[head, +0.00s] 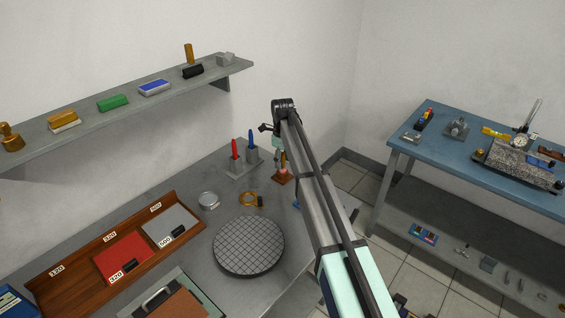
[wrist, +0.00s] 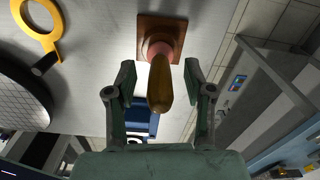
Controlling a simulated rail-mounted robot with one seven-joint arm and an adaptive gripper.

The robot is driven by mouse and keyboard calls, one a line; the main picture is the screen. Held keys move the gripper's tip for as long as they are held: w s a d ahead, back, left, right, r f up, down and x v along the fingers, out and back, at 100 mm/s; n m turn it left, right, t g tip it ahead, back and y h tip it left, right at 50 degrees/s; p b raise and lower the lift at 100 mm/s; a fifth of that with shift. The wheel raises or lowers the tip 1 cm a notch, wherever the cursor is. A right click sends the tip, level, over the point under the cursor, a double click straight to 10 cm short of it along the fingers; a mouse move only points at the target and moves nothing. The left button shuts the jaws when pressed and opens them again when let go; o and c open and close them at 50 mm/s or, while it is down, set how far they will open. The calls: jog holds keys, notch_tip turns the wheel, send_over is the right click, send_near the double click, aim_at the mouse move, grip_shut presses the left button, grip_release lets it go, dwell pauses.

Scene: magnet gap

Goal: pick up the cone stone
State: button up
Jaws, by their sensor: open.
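The cone stone shows in the wrist view as a tapered amber-brown handle (wrist: 160,88) with a pink part (wrist: 158,50) at its far end. It stands on or in a square brown wooden block (wrist: 146,38). In the head view its pink part (head: 283,172) and block (head: 282,179) are on the grey bench, partly behind my arm. My gripper (wrist: 160,82) is open, one finger on each side of the handle. Gaps show on both sides, and the handle's near end points toward my palm. In the head view the fingers are mostly hidden.
A yellow ring magnifier (wrist: 38,25) and a round gridded plate (head: 249,246) lie left of the block. A grey stand (head: 242,167) with red and blue handled tools is close behind. A blue object (wrist: 140,122) shows below. The bench edge is near on the right.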

jog(key=shift+f, duration=0.35)
grip_shut()
jog(key=shift+r, duration=0.1)
